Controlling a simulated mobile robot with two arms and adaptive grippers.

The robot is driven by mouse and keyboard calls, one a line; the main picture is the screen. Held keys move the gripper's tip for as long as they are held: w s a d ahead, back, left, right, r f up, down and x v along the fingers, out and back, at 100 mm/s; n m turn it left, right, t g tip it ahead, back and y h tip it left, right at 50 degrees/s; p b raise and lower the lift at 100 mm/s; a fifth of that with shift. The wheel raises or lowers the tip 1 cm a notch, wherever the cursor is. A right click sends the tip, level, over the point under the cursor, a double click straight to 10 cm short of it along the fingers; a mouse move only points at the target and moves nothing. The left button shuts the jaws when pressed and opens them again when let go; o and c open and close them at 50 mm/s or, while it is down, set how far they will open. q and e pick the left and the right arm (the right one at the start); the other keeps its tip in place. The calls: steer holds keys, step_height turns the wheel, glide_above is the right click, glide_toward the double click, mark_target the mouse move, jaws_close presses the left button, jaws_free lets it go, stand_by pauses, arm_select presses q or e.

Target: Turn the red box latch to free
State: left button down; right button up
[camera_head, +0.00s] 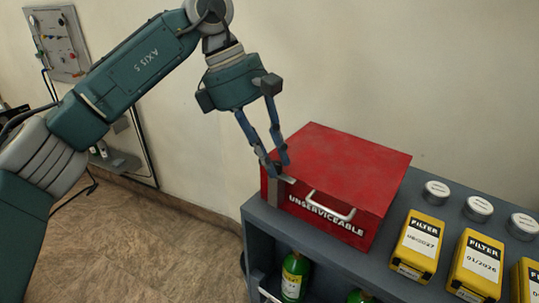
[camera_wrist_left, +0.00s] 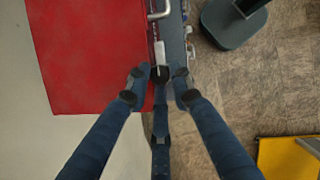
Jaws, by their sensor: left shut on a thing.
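The red box (camera_head: 345,165) marked UNSERVICEABLE stands on a grey-blue shelf unit, lid down, with a light metal handle (camera_head: 331,206) on its front. Its latch (camera_head: 287,179) is a small grey lever at the front left corner. In the left wrist view the red lid (camera_wrist_left: 85,50) is at the left, and the latch (camera_wrist_left: 159,54) shows as a pale strip by its edge. My left gripper (camera_head: 278,166) comes from above, its fingers closed around the latch. In the left wrist view the fingertips (camera_wrist_left: 160,76) sit either side of the latch's dark end. My right gripper is not in view.
Yellow FILTER boxes (camera_head: 417,245) and silver cans (camera_head: 436,192) stand on the shelf unit (camera_head: 255,217) right of the red box. Green bottles (camera_head: 295,275) are on the level below. A wall is behind. Open floor (camera_head: 180,240) lies to the left.

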arm_select(q)
steer(key=c, duration=1.7)
jaws_free()
steer(key=shift+d+r, duration=0.1)
steer(key=shift+d, duration=0.05)
steer(key=shift+c, duration=0.2)
steer(key=shift+o, duration=0.9)
steer(key=shift+s+d, duration=0.15)
steer(key=shift+d, duration=0.05)
steer(key=shift+a+r, duration=0.2)
steer(key=v, duration=1.1)
steer(key=shift+r, duration=0.3)
steer(key=shift+f, duration=0.1)
